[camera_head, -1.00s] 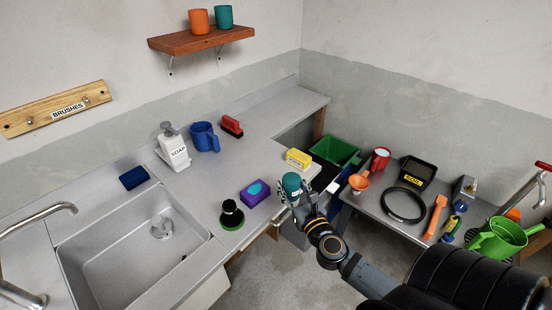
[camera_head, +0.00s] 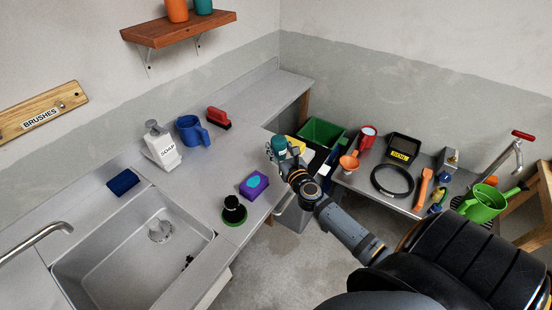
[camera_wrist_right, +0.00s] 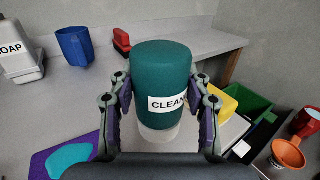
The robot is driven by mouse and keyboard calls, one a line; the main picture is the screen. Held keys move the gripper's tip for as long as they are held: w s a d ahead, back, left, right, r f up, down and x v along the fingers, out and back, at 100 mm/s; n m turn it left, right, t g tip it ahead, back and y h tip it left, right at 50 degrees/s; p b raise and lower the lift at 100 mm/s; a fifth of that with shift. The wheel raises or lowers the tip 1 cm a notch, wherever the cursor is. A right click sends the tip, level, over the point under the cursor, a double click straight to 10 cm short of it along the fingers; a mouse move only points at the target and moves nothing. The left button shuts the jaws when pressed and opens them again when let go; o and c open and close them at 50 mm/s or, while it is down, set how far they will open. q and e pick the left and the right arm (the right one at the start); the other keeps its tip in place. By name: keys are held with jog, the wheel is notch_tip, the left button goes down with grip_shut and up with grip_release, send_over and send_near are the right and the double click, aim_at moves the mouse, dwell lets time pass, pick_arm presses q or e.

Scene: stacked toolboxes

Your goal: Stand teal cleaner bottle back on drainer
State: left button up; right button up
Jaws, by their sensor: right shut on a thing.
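The teal cleaner bottle (camera_head: 278,144) is held in my right gripper (camera_head: 285,158). In the right wrist view the bottle (camera_wrist_right: 162,80) is a rounded teal cylinder with a white label reading "CLEAN" and a pale lower part. The fingers of the right gripper (camera_wrist_right: 160,112) press it from both sides. It looks roughly upright, beside the right edge of the grey worktop (camera_head: 225,165); its height above that is hard to tell. I cannot single out a separate drainer on this sink worktop. My left gripper is not in view.
A purple sponge box (camera_head: 254,184) and a black-knobbed green scrubber (camera_head: 234,211) stand near the worktop's front edge. A soap bottle (camera_head: 162,148), blue jug (camera_head: 191,131) and red brush (camera_head: 219,118) stand further back. A yellow box (camera_wrist_right: 220,101) is right of the bottle.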

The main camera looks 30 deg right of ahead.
aim_at(277, 155)
jog(key=shift+w+d+f, duration=0.15)
jog(key=shift+w+f, duration=0.35)
jog(key=shift+f, duration=0.35)
jog(key=shift+w+d+f+b, duration=0.1)
jog(key=shift+w+f+b, duration=0.1)
jog(key=shift+b, duration=0.15)
jog(key=shift+w+f, duration=0.15)
jog(key=shift+f, duration=0.05)
jog(key=f+b, duration=0.3)
jog(key=shift+w+f, duration=0.3)
jog(key=shift+f, duration=0.05)
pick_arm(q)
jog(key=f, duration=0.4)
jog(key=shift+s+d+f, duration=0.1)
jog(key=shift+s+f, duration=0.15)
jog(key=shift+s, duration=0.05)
pick_arm(e)
jog(key=shift+d+r, duration=0.1)
jog(key=shift+r, duration=0.05)
